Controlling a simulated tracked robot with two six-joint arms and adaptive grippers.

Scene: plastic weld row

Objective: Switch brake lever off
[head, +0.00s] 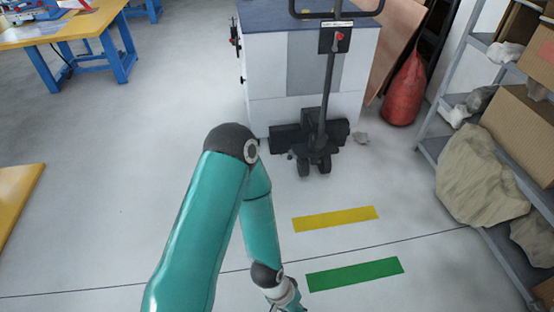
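A black upright handle (328,88) with a loop at the top stands in front of a white cabinet at the top centre. A black box on it (334,38) bears a small red knob (339,37) and a label too small to read. I cannot tell for sure whether this knob is the brake lever. The handle rises from a black wheeled base (312,140). My teal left arm comes up from the bottom and bends down to a wrist at the bottom edge, well short of the handle. Its gripper is cut off by the frame. My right arm is not in view.
The white cabinet (272,85) stands behind the handle. A red sack (405,90) and a shelf (432,150) with boxes are at the right. Yellow (335,219) and green (355,274) strips mark the floor. A yellow-topped table (75,28) is at upper left. The middle floor is clear.

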